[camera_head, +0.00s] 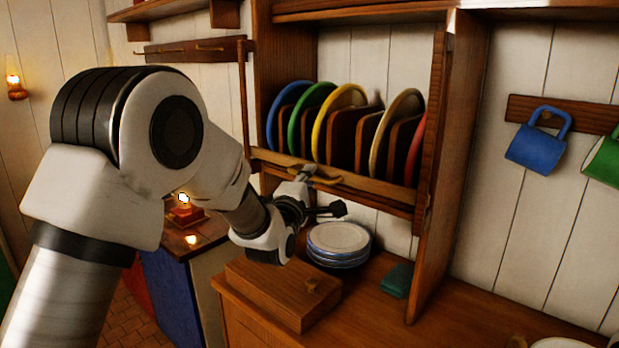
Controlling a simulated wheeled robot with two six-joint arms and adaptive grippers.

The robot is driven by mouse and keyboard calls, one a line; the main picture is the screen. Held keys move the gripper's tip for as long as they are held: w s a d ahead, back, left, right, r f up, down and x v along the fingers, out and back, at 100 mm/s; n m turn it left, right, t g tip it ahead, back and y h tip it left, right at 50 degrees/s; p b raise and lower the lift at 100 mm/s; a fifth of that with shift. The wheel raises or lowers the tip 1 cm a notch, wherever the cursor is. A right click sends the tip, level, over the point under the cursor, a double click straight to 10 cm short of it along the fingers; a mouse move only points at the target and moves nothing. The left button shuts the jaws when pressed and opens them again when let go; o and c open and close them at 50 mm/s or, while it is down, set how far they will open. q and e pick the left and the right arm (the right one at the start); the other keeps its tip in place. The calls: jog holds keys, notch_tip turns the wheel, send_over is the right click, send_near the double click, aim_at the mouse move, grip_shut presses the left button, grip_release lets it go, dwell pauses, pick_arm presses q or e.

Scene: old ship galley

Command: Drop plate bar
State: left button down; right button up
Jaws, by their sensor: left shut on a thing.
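The plate bar (375,188) is a wooden rail across the front of the plate rack, below the standing plates. A blue plate (286,97), a green plate (312,102), a yellow plate (341,103), a cream plate (398,110) and a partly hidden red plate (415,150) stand on edge behind it. My left gripper (308,174) is at the bar's left-middle part, shut on it; the fingers are small and the exact contact is hard to make out. My right gripper is out of view.
Below the rack, a stack of plates (338,240) stands on the wooden counter (365,312), beside a wooden box (285,292) and a green sponge-like block (397,279). A lit lamp (185,210) stands at left. Blue (535,150) and green (604,160) mugs hang at right.

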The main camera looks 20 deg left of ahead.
pick_arm(q)
jog(key=c, duration=1.2)
grip_release()
jog(key=shift+a+f, duration=0.1)
jog(key=shift+f, duration=0.25)
jog(key=shift+w+a, duration=0.1)
jog(key=s, duration=0.4)
jog(key=s+f, duration=0.1)
jog(key=s, duration=0.3)
jog(key=s+f, duration=0.1)
jog(key=s, duration=0.2)
jog(key=shift+s+d+f, duration=0.1)
jog(key=shift+s+d, duration=0.2)
jog(key=shift+s, duration=0.1)
